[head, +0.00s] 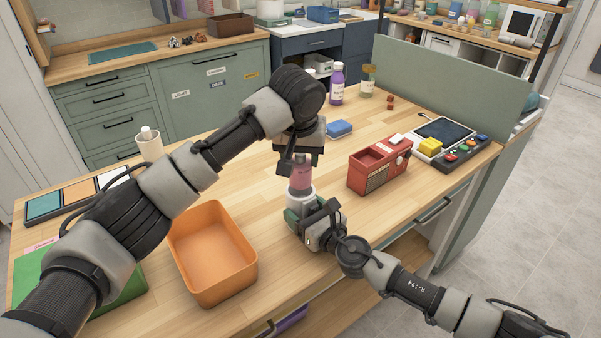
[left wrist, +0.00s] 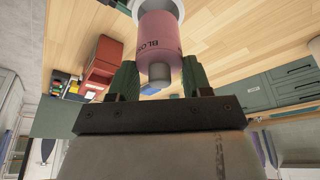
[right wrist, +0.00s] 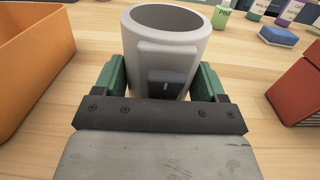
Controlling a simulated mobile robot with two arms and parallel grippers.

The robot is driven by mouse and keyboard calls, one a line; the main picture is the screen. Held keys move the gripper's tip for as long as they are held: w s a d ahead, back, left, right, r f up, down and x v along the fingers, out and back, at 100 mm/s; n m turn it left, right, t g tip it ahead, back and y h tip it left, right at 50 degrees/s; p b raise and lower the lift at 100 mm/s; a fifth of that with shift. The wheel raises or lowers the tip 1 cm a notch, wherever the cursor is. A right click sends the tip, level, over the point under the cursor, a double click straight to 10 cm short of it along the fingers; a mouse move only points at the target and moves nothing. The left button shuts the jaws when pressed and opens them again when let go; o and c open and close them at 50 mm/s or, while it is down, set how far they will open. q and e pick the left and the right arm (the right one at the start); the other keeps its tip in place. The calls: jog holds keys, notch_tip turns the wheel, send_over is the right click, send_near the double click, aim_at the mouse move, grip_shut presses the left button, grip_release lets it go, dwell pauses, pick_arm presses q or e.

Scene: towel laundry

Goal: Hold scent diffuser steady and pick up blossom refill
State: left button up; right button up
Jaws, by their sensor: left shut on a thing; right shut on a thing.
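The blossom refill (head: 300,172) is a pink bottle with a grey neck. My left gripper (head: 299,157) is shut on it from above, and its lettering "BLO" shows in the left wrist view (left wrist: 160,38). The scent diffuser (head: 300,198) is a pale upright cup, directly below the refill. My right gripper (head: 302,214) is shut around its lower side. In the right wrist view the diffuser (right wrist: 165,50) has an open rim and a dark front patch; no refill shows inside it there. The gripper hides its base in the head view.
An orange bin (head: 213,285) stands left of the diffuser, a red box (head: 377,174) to the right. A blue sponge (head: 339,129), a purple bottle (head: 337,88) and an amber-capped bottle (head: 368,82) stand farther back. A button panel (head: 462,150) lies at far right.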

pick_arm(q)
jog(key=shift+r, duration=2)
pick_arm(e)
jog(key=o, duration=1.1)
